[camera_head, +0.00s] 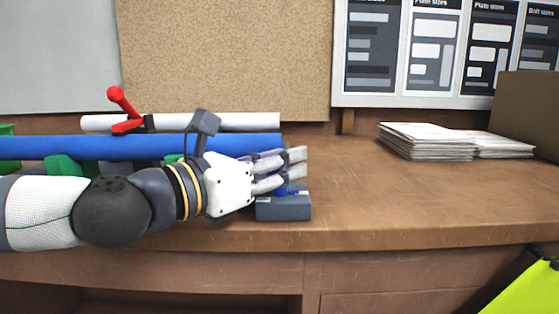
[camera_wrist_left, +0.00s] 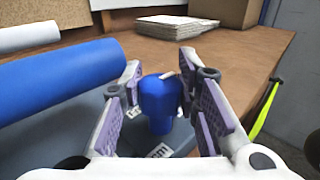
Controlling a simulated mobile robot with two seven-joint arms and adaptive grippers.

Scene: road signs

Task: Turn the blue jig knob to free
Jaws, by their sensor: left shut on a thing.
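The blue jig knob (camera_wrist_left: 157,98) stands upright on a dark grey jig block (camera_head: 284,209) at the front of the bench. A short pale pointer sticks out near the knob's top, toward the upper right in the left wrist view. My left gripper (camera_head: 297,168) reaches in from the left above the block and is shut on the knob, one finger on each side. In the head view only a bit of the knob (camera_head: 288,189) shows under the fingers. White labels on the block are partly hidden, so I cannot read the knob's setting. My right gripper is not in view.
A long blue roll (camera_head: 60,147) and a white roll (camera_head: 220,121) lie behind my left arm, with green supports (camera_head: 63,166) and a red-handled tool (camera_head: 123,108). Paper stacks (camera_head: 425,141) lie at the back right. The bench's right middle is clear.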

